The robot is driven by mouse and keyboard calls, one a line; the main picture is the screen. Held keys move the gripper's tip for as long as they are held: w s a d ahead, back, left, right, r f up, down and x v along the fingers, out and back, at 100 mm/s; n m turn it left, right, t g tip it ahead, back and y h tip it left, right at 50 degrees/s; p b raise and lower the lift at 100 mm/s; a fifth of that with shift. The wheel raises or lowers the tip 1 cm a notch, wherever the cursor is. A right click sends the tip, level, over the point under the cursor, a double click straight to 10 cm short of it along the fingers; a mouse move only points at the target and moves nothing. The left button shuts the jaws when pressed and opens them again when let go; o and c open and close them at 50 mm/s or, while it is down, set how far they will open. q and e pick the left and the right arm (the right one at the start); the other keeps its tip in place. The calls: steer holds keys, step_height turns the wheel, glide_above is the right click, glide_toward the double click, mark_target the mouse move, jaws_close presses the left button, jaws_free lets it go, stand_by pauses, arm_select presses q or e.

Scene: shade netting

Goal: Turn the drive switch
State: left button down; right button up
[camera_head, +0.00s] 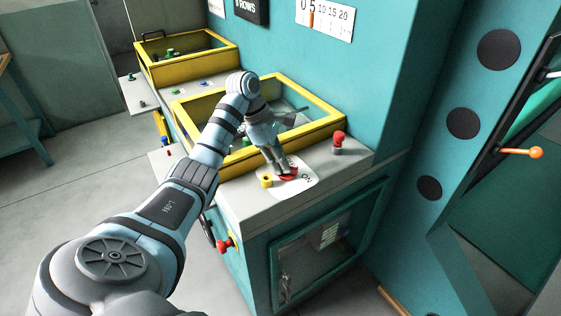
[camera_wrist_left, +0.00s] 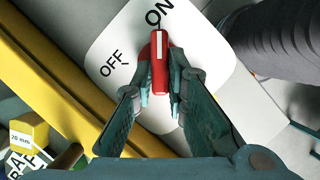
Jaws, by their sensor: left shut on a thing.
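The drive switch is a red handle (camera_wrist_left: 159,62) on a white plate (camera_wrist_left: 113,40) marked OFF and ON. In the left wrist view the handle's white line points up at the ON mark, with OFF to its left. The switch also shows in the head view as a red knob (camera_head: 290,178) on the grey console top, partly hidden by my fingers. My left gripper (camera_head: 280,171) reaches down to it; in the left wrist view its fingers (camera_wrist_left: 160,92) are shut on the handle from both sides. My right gripper is in neither view.
A yellow knob (camera_head: 266,181) sits just left of the switch and a red-topped post (camera_head: 338,141) to its right. A yellow-framed window (camera_head: 318,133) lies behind. A red knob (camera_head: 224,245) projects from the console's side. Open floor (camera_head: 90,180) lies left.

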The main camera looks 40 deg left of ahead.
arm_select(q)
steer(key=c, duration=1.6)
jaws_free()
